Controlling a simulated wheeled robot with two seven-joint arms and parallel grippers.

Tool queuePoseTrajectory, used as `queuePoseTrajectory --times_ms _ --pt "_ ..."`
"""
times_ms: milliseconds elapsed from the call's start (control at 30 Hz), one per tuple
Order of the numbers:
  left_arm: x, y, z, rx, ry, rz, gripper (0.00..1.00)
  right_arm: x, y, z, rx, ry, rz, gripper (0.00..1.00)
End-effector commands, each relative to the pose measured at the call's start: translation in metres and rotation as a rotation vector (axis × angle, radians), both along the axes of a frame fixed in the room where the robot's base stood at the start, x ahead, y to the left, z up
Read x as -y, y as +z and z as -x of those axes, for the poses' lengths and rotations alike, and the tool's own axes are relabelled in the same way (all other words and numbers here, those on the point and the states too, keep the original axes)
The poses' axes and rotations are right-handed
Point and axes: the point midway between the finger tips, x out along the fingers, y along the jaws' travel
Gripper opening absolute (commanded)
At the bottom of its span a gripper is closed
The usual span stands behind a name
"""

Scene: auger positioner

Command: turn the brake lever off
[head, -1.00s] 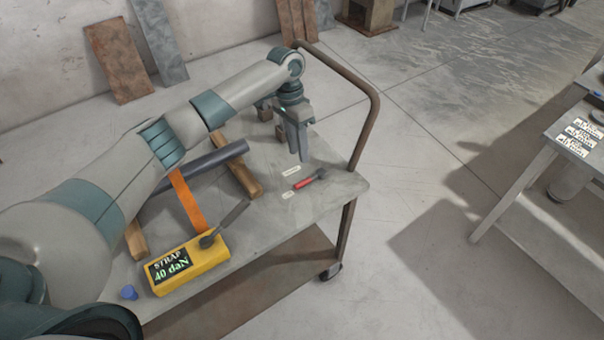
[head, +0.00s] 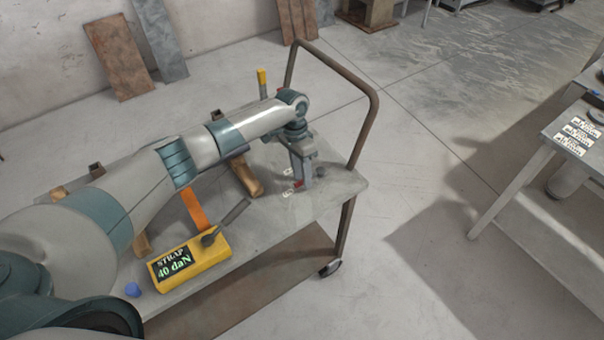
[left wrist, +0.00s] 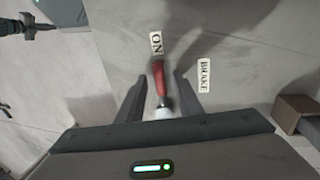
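The red brake lever (left wrist: 160,80) lies on the cart top, its red end pointing at the ON label (left wrist: 156,43). The BRAKE label (left wrist: 204,76) is to its right in the left wrist view. My left gripper (left wrist: 158,85) is open, pointing down, with one finger on each side of the lever and gaps between. In the head view, my left gripper (head: 303,181) is low over the cart's right end and hides most of the lever (head: 298,183). My right gripper is not in view.
A yellow strap box (head: 190,263) with a 40 daN display and a grey lever stands on the cart's near edge. An orange strap (head: 194,209) and wooden blocks (head: 246,178) lie behind it. The cart handle (head: 372,120) rises at the right end.

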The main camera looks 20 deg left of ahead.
Motion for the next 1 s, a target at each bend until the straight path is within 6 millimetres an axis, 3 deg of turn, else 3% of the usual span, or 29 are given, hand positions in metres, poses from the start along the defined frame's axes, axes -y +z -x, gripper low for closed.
queuePoseTrajectory --times_ms 67,200,567,700,1000 --pt "0.000 0.000 0.000 0.000 0.000 0.000 0.30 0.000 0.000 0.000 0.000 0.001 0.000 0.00" --pt "0.000 0.000 0.000 0.000 0.000 0.000 0.00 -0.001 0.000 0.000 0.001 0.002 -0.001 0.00" --pt "0.001 0.002 0.000 0.000 0.013 0.000 0.00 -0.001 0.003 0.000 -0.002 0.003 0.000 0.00" --pt "0.002 0.003 0.001 0.001 0.038 0.001 0.00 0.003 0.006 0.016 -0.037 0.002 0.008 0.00" --pt "0.009 0.005 0.005 -0.001 0.166 0.002 0.00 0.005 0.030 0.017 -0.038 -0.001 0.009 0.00"
